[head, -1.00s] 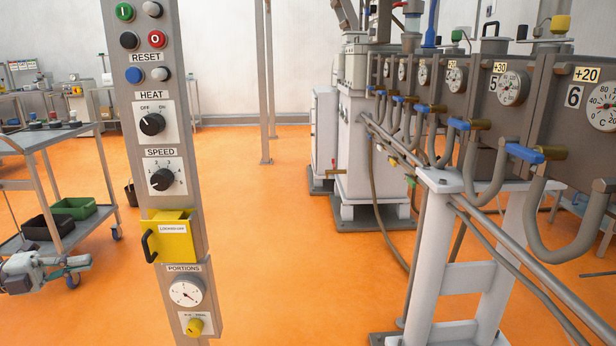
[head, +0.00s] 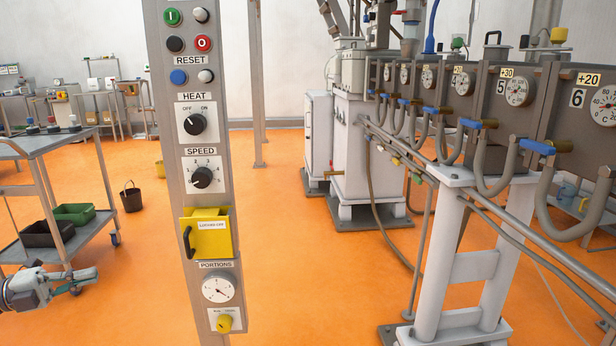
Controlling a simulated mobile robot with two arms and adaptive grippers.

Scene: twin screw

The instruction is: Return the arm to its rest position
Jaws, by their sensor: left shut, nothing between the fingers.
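My left gripper (head: 76,279) shows at the lower left edge of the head view, with its grey and white wrist beside it. It is shut with nothing in it and touches nothing that I can see. It is low in the picture, to the left of the control post (head: 197,120). My right gripper is out of view.
The post carries push buttons, a heat knob (head: 195,124), a speed knob (head: 202,177), a yellow lockout box (head: 209,235) and a portions dial (head: 218,288). A grey cart (head: 52,141) stands at left. Machinery with bent pipes fills the right.

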